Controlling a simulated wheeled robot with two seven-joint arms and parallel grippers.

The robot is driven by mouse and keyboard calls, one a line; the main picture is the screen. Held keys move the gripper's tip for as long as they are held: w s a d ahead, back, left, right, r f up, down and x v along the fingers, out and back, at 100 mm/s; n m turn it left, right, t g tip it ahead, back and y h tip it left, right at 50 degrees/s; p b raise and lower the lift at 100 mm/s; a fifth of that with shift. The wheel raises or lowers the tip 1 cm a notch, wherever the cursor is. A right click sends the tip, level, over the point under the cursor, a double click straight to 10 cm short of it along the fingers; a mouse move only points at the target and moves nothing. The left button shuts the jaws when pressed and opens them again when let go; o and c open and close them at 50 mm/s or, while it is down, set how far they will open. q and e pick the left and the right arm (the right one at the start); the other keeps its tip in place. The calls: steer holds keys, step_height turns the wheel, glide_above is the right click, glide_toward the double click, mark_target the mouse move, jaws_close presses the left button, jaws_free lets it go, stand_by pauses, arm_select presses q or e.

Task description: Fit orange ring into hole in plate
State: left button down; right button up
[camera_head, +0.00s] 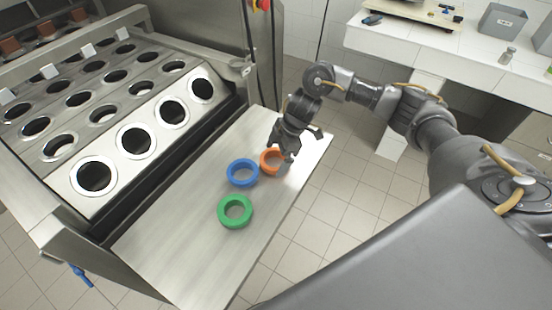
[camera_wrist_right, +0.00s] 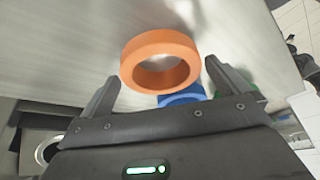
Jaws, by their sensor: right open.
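The orange ring (camera_head: 269,161) lies on the steel shelf, partly hidden by my right gripper (camera_head: 287,152) in the head view. In the right wrist view the orange ring (camera_wrist_right: 160,60) lies ahead of the open fingers, and nothing is held between them. The plate with holes (camera_head: 154,143) is at the left in the head view; its front row of holes, with pale rims, looks empty. My left gripper is not in view.
A blue ring (camera_head: 242,172) and a green ring (camera_head: 235,211) lie on the steel shelf (camera_head: 190,235) beside the orange ring. A white counter (camera_head: 470,62) with a grey bin (camera_head: 502,20) stands at the back right. The shelf's near part is clear.

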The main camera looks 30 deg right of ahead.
steer(key=c, duration=1)
steer(key=shift+c, duration=0.2)
steer(key=shift+r, duration=0.6)
steer(key=r, duration=0.2)
steer(key=shift+s+a+r, duration=0.15)
steer(key=shift+s+r, duration=0.05)
steer(key=shift+r, duration=0.2)
steer(key=s+a+r, duration=0.6)
steer(key=s+r, duration=0.3)
steer(key=s, duration=0.3)
steer(key=shift+w+d+r+m+t+h+p, duration=0.1)
steer(key=shift+w+d+r+m+t+p, duration=0.2)
steer(key=shift+w+m, duration=0.5)
steer(key=shift+w+d+r+m+t+h, duration=0.1)
steer(key=shift+w+d+m+t, duration=0.25)
steer(key=shift+w+m, duration=0.45)
steer(key=shift+w+d+r+m+t+h+p, duration=0.15)
steer(key=shift+w+d+r+m+t, duration=0.2)
steer(key=shift+w+m, duration=0.4)
